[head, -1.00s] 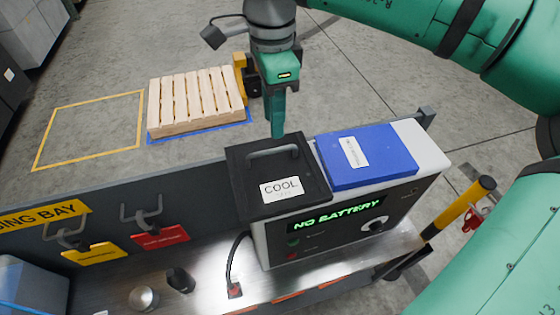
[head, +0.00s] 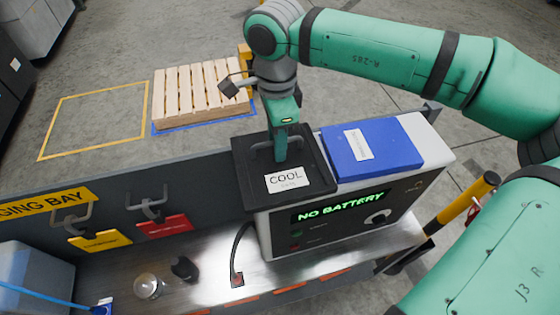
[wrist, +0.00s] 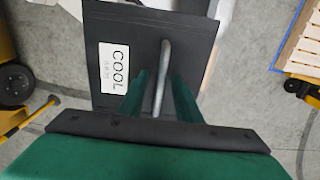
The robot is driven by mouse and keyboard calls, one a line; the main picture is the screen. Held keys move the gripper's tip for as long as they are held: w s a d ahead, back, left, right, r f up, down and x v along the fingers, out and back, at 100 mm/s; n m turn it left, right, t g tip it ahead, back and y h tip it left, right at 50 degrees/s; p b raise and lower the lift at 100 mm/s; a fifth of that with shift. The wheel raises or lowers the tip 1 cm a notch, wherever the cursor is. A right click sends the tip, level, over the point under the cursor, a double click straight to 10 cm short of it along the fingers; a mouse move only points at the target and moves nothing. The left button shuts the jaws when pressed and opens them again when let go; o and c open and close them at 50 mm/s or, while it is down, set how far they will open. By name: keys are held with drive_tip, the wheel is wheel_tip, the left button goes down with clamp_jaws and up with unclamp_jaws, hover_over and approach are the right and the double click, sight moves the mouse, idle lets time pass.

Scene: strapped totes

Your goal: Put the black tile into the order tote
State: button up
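The black tile (head: 312,165) has a raised bar handle and a white label reading "COOL". It lies flat on the left part of the top of a white machine marked "NO BATTERY" (head: 335,225). In the wrist view the tile (wrist: 188,48) lies below my gripper. My gripper (head: 281,157) is down at the handle. In the wrist view my gripper (wrist: 160,88) is open, with one finger on each side of the handle and gaps showing between. A grey-blue tote (head: 30,275) with a blue strap is partly in view at lower left; I cannot tell whether it is the order tote.
A blue tile (head: 385,150) lies beside the black one. Yellow (head: 100,241) and red (head: 165,226) padlock tags hang on the grey back panel. A metal cup (head: 148,286) and black object (head: 184,268) stand on the bench. A yellow post (head: 465,205) stands at right.

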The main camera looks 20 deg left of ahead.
clamp_jaws()
drive_tip(key=shift+w, duration=0.15)
idle(0.6)
drive_tip(key=shift+a, duration=0.1)
drive_tip(key=shift+r, duration=0.1)
idle(0.4)
